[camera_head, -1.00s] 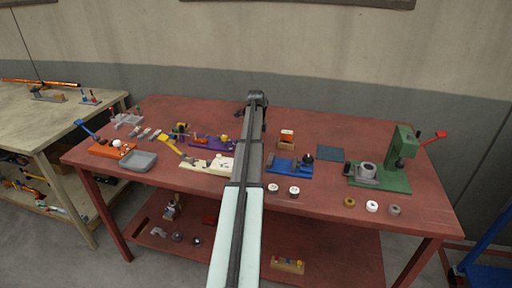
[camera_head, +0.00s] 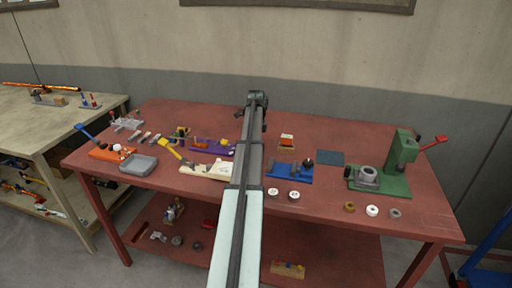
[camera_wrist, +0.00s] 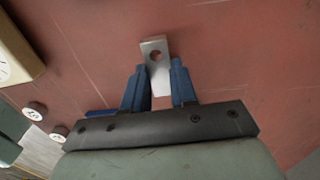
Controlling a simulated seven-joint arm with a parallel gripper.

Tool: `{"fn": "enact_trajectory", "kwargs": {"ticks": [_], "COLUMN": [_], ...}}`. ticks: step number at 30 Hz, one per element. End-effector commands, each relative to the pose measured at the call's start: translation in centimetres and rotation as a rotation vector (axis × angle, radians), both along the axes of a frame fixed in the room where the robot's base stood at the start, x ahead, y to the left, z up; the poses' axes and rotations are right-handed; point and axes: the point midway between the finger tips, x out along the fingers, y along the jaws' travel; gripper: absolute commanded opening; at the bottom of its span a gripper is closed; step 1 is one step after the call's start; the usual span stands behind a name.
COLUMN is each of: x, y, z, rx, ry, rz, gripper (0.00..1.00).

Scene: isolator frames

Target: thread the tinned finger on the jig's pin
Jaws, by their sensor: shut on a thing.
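In the wrist view my gripper (camera_wrist: 158,66) is shut on a flat silver plate, the tinned finger (camera_wrist: 148,46). The finger stands out beyond the blue fingertips, and a round hole near its outer end is open with nothing through it. Red table top lies behind it. In the head view my arm hides the gripper's jaws and the finger. A pale grey fixture (camera_head: 126,121) at the table's back left may be the jig; its pin is too small to make out. No pin shows in the wrist view near the finger.
Small silver pieces (camera_head: 145,138) lie near the grey fixture. An orange fixture (camera_head: 106,152), a grey tray (camera_head: 138,166), a cream fixture (camera_head: 207,171) and a purple one (camera_head: 213,147) stand left of my arm. A blue fixture (camera_head: 289,172) and green press (camera_head: 404,157) stand right.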

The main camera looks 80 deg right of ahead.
Motion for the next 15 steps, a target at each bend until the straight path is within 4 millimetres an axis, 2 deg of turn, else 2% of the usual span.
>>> {"fn": "enact_trajectory", "kwargs": {"ticks": [3, 9, 15], "x": [0.0, 0.0, 0.5], "y": [-0.1, -0.1, 0.0], "z": [2.3, 5.6, 7.6], "rx": [-0.003, -0.002, -0.001], "ry": [-0.001, 0.000, 0.000], "rz": [0.000, 0.000, 0.006], "gripper": [0.00, 0.00, 0.00]}}
